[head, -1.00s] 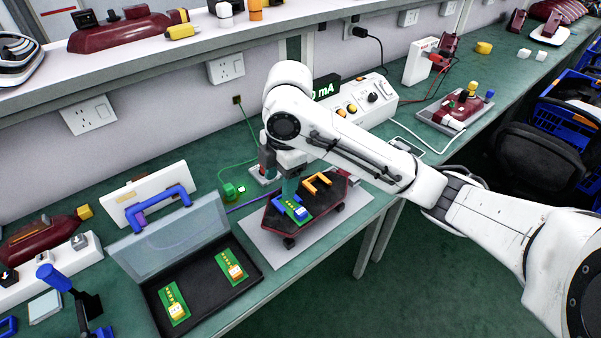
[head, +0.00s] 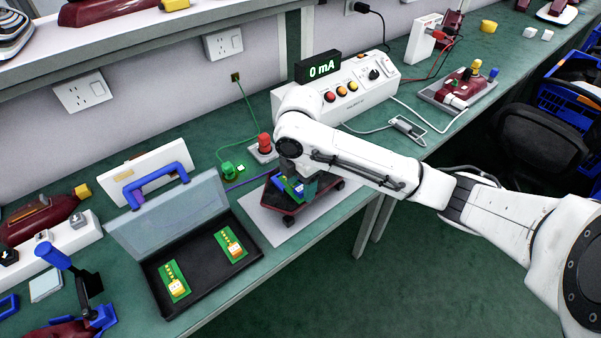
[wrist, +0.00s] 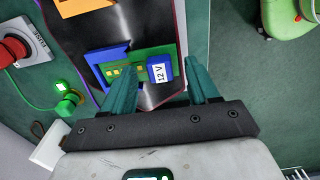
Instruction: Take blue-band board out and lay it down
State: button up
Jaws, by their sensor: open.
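The blue-band board is a green circuit board (wrist: 113,73) with a blue block marked 12 V (wrist: 160,73). It sits against a blue holder (wrist: 97,62) on a dark skateboard-shaped deck (wrist: 148,22). In the head view the board (head: 294,188) shows just below my wrist, partly covered. My gripper (wrist: 160,68) has two teal fingers, open and apart. In the wrist view one finger overlaps the board's lower edge and the other is to the right of the 12 V block. I cannot tell whether either touches.
An open black case (head: 158,282) holds two green boards with yellow-orange blocks. Its clear lid stands behind. A red button (head: 265,144) and green plug (head: 228,169) stand near the deck. The power unit (head: 350,98) reads 0 mA. A blue-handled press (head: 75,275) is at left.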

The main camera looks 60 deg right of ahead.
jog(key=shift+f, duration=0.3)
jog(key=shift+c, duration=0.2)
grip_shut()
dwell(0.6)
